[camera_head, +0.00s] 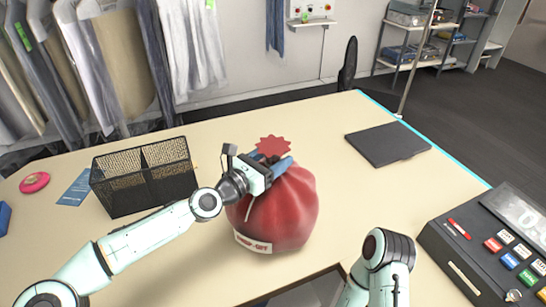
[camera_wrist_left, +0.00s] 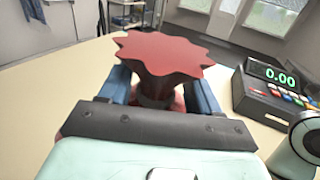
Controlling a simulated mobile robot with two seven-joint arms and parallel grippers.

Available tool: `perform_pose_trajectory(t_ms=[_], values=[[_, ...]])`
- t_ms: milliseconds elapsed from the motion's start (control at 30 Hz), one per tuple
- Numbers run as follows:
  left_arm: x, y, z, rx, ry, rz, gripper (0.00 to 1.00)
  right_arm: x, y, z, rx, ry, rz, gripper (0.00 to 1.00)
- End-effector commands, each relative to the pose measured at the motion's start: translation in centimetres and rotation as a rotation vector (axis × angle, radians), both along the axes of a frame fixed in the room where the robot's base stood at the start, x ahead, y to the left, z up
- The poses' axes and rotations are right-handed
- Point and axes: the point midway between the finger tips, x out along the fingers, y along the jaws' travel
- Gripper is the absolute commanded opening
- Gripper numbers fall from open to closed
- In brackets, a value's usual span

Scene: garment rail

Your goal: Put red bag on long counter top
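The red bag (camera_head: 283,212) stands upright at the middle of the long counter top (camera_head: 345,188), with a white label near its bottom. It is a full, rounded sack with a gathered neck and a jagged top. My left gripper (camera_head: 272,165) has its blue fingers on both sides of the neck. In the left wrist view the red jagged top (camera_wrist_left: 165,52) sits between the two fingers (camera_wrist_left: 160,90), which appear closed on the neck. Whether the bag's bottom touches the counter is hard to tell. My right arm shows at the bottom, but its gripper is out of view.
A black mesh organizer (camera_head: 145,178) stands left of the bag. A dark flat pad (camera_head: 388,144) lies to the right, and a cash register (camera_head: 490,245) stands at the right front. Counter between bag and pad is clear.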

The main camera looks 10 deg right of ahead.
Motion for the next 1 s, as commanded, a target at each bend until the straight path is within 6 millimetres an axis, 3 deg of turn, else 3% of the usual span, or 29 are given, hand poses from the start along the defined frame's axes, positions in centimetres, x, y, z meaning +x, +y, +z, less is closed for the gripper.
perform_pose_trajectory(t_ms=[300, 633, 1000], values=[[0.0, 0.1, 0.4, 0.001, -0.004, 0.000, 0.63, 0.3, 0.0, 0.3, 0.000, -0.003, 0.000, 0.43], [-3.6, 5.3, -0.5, 0.003, 0.002, 0.005, 0.63, -2.9, 0.0, -3.5, 0.000, 0.033, 0.000, 0.43], [-6.4, 9.5, 0.0, 0.002, 0.001, 0.002, 0.63, -4.0, 0.0, -5.2, 0.000, 0.046, 0.001, 0.43]])
